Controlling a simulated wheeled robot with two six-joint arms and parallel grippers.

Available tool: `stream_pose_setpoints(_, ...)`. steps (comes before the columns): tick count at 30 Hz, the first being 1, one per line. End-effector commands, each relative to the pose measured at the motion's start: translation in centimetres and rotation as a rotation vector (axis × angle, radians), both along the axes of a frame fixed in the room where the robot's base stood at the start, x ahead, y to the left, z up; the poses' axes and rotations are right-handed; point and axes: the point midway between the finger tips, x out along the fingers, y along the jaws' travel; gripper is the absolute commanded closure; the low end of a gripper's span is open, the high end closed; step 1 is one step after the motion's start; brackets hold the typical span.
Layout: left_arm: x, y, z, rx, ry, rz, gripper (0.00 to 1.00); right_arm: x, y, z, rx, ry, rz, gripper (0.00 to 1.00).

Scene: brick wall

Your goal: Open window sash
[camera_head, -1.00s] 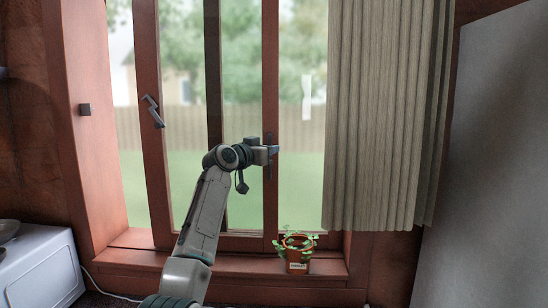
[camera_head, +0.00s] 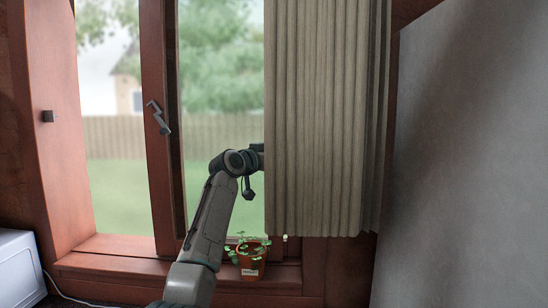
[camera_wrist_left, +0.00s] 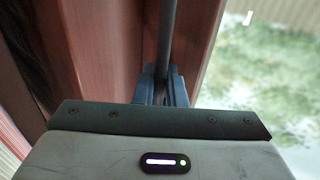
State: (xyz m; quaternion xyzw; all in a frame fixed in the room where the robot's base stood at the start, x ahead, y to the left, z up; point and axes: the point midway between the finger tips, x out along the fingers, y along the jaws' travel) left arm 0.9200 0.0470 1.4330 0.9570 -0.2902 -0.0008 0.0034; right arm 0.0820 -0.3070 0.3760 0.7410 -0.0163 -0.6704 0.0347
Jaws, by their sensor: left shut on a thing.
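The reddish-brown window sash (camera_head: 158,190) has a grey latch handle (camera_head: 158,117) on its left stile. A wide gap is open between this stile and the left window frame (camera_head: 62,170). My left arm reaches up to the sash's right side, and its gripper is hidden behind the curtain in the head view. In the left wrist view, my left gripper (camera_wrist_left: 163,90) is shut on a slim dark vertical handle (camera_wrist_left: 166,35) beside a reddish-brown stile (camera_wrist_left: 195,45). My right gripper is not in view.
A beige curtain (camera_head: 320,130) hangs over the window's right part. A small potted plant (camera_head: 251,262) stands on the sill (camera_head: 110,266) near my left arm. A white appliance (camera_head: 18,268) is at lower left, and a grey panel (camera_head: 460,150) fills the right.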

Motion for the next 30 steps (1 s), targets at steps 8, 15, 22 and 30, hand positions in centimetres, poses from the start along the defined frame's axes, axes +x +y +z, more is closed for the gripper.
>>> stream_pose_setpoints(8, 0.0, -0.1, 0.0, -0.001, 0.001, -0.002, 0.73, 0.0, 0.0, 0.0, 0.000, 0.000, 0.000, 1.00)
stream_pose_setpoints(15, 0.0, 0.0, 0.0, 0.000, 0.000, -0.001, 0.73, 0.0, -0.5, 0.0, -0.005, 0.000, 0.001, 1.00)
stream_pose_setpoints(22, -1.1, 0.8, -0.3, -0.001, -0.003, -0.001, 0.73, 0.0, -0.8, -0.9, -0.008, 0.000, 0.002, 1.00)
stream_pose_setpoints(30, -4.9, 3.1, -0.4, 0.000, -0.005, 0.000, 0.73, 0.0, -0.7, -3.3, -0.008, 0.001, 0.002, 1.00)
